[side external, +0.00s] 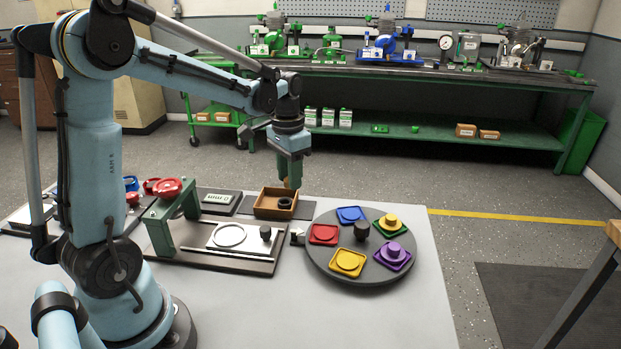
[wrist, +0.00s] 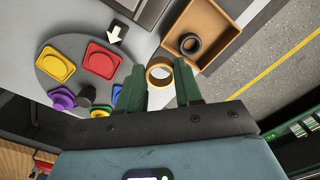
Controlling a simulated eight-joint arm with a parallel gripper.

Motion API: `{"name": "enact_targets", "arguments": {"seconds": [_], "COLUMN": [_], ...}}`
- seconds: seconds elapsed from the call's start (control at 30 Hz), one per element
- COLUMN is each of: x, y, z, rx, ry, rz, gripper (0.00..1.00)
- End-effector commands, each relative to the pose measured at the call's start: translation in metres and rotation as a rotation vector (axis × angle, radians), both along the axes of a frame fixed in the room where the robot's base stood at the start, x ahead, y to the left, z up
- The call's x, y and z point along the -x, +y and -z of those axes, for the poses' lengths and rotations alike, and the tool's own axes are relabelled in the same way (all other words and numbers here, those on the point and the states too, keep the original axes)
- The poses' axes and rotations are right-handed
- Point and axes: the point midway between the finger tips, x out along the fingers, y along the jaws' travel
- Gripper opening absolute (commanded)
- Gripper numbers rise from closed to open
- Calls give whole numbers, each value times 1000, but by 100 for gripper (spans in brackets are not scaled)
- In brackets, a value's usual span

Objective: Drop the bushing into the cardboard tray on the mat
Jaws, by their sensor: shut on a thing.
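The bushing (wrist: 159,72) is a brass-coloured ring held between the green fingers of my gripper (wrist: 160,80) in the wrist view. My gripper (side external: 291,178) points down in the side external view, raised close above the tray's area; the bushing is hard to make out there. The cardboard tray (side external: 270,212) is a brown, open, shallow box on a dark mat (side external: 305,210). A black ring (side external: 285,203) lies inside it. In the wrist view the tray (wrist: 205,20) is up and right of the bushing, which appears just outside its near corner.
A dark turntable (side external: 362,275) with coloured square trays and a black centre knob stands right of the tray. A fixture plate (side external: 215,258) with a metal ring and green bridge is in front. A labelled dark plate (side external: 218,200) lies left of the tray.

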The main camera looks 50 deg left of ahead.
Motion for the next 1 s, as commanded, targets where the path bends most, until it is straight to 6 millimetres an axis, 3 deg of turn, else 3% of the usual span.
{"name": "enact_targets", "arguments": {"seconds": [0.03,0.1,0.3,1.0], "x": [3,7,17,19], "y": [21,41,75,80], "z": [5,10,18,59], "rx": [0,0,0,-1], "ry": [0,0,0,-1], "rz": [-39,-71,-125,-134], "gripper": [4,4,4,4]}}
